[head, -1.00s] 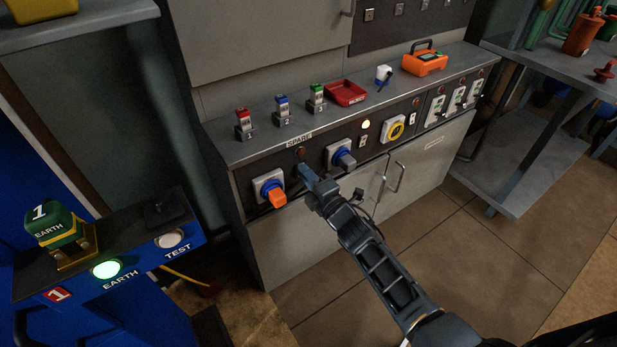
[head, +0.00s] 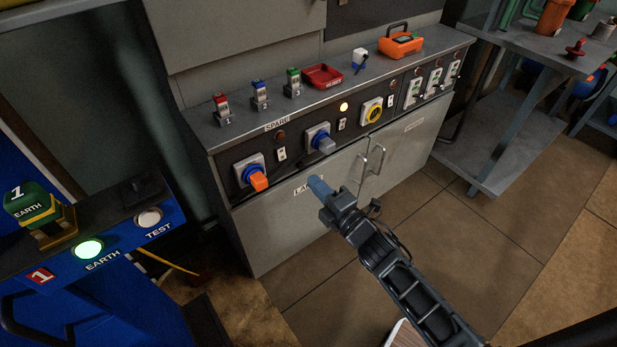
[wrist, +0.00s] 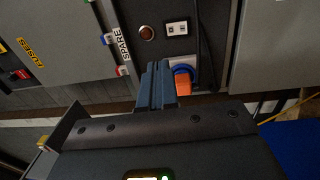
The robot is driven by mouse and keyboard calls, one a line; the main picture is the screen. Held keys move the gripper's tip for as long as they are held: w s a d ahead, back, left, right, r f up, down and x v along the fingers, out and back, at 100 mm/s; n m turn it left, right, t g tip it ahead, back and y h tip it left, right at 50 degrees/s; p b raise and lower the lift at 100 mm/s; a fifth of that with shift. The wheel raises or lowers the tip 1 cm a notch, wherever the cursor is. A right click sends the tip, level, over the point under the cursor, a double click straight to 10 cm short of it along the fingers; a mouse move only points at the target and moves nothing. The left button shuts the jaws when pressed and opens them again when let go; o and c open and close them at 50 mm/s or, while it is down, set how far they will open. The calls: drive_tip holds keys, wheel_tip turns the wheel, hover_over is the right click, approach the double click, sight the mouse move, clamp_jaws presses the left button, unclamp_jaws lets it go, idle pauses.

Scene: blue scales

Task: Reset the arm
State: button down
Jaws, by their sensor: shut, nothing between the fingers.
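My gripper (head: 319,187) is shut and empty in the head view, with its blue fingers together. It is in front of the grey cabinet (head: 290,230), over the edge of a label that is partly hidden. In the wrist view my gripper (wrist: 157,80) points at the cabinet's dark panel, and its fingers look pressed together. An orange-handled rotary switch (head: 258,181) with a blue ring is left of my gripper in the head view. It also shows in the wrist view (wrist: 183,84), just right of the fingers. A grey-handled switch (head: 323,143) sits above my gripper in the head view.
Cabinet handles (head: 372,162) stick out right of my gripper. A blue unit with a lit green button (head: 88,250) stands at the lower left. A grey table (head: 560,50) stands at the right. The tiled floor (head: 450,230) in front of the cabinet is open.

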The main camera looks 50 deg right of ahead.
drive_tip(key=shift+s+a+r, duration=0.1)
drive_tip(key=shift+s, duration=0.2)
idle(0.4)
drive_tip(key=s+a+r+m+g+y+p, duration=0.1)
drive_tip(key=s+a+r+m+y, duration=0.35)
drive_tip(key=s+a, duration=0.9)
drive_tip(key=s+a+r+m+g+p, duration=0.1)
drive_tip(key=s+a+r+m, duration=0.2)
drive_tip(key=s+r+m, duration=0.2)
drive_tip(key=s+a+r+m+g, duration=0.1)
drive_tip(key=s+a+r+m, duration=0.2)
drive_tip(key=s+r, duration=0.6)
drive_tip(key=shift+s+r+m+y+p, duration=0.4)
drive_tip(key=shift+r+m, duration=0.15)
drive_tip(key=shift+m, duration=0.6)
